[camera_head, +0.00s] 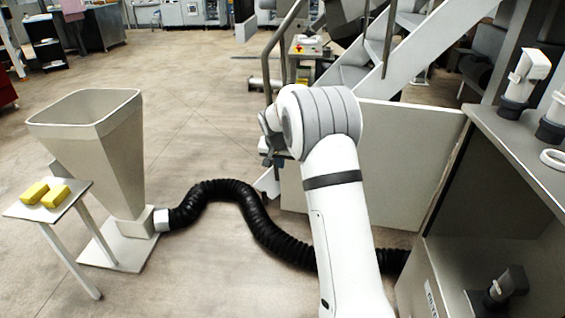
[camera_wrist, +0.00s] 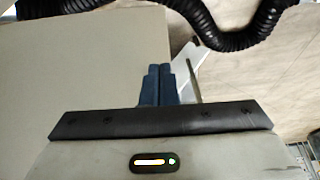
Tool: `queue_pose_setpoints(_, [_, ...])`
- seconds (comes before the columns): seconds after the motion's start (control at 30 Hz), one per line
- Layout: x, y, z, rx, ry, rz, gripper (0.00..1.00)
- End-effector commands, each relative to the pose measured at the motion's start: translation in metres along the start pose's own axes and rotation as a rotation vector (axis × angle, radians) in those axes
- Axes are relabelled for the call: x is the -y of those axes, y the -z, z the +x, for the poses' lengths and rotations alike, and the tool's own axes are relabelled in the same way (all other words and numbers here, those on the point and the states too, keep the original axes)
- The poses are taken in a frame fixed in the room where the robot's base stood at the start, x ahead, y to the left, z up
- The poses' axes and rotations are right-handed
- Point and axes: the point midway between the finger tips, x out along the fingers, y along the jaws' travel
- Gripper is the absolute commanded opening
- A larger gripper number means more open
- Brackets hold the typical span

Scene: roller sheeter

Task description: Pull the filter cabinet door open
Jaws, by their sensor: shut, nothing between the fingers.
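The filter cabinet (camera_head: 515,150) stands at the right in the head view. Its door seems to be the wide pale panel (camera_head: 405,165) standing out to the left from the cabinet, well swung open. The pale panel also fills the upper left of the wrist view (camera_wrist: 85,60). My gripper (camera_head: 273,160) is by the panel's far left edge, partly hidden by my arm. In the wrist view its dark blue fingers (camera_wrist: 157,82) are shut together with nothing between them. A thin grey bar (camera_wrist: 193,82) shows just right of the fingers; I cannot tell whether they touch.
A black corrugated hose (camera_head: 250,220) runs along the floor from a hopper (camera_head: 105,140) to the cabinet. A small table (camera_head: 60,205) with yellow blocks (camera_head: 45,194) stands left. Metal stairs (camera_head: 385,50) rise behind the panel. The floor between hopper and panel is otherwise open.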

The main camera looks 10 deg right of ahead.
Motion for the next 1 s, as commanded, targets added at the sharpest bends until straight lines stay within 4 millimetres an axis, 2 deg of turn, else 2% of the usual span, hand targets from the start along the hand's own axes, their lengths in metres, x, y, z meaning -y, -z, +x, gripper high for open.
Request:
queue_pose_setpoints(0.03, [0.002,-0.006,-0.006,-0.004,0.002,-0.001,0.00])
queue_pose_setpoints(0.1, [0.003,-0.003,-0.028,-0.004,0.003,-0.001,0.00])
queue_pose_setpoints(0.3, [0.003,-0.004,-0.070,-0.002,0.002,-0.001,0.00])
queue_pose_setpoints(0.67, [-0.002,-0.009,-0.114,0.004,0.003,-0.010,0.00])
queue_pose_setpoints(0.77, [-0.014,-0.022,-0.143,0.015,0.008,-0.039,0.00])
queue_pose_setpoints(0.83, [-0.026,-0.039,-0.171,0.027,0.015,-0.068,0.00])
queue_pose_setpoints(1.0, [-0.061,-0.094,-0.235,0.062,0.037,-0.157,0.00])
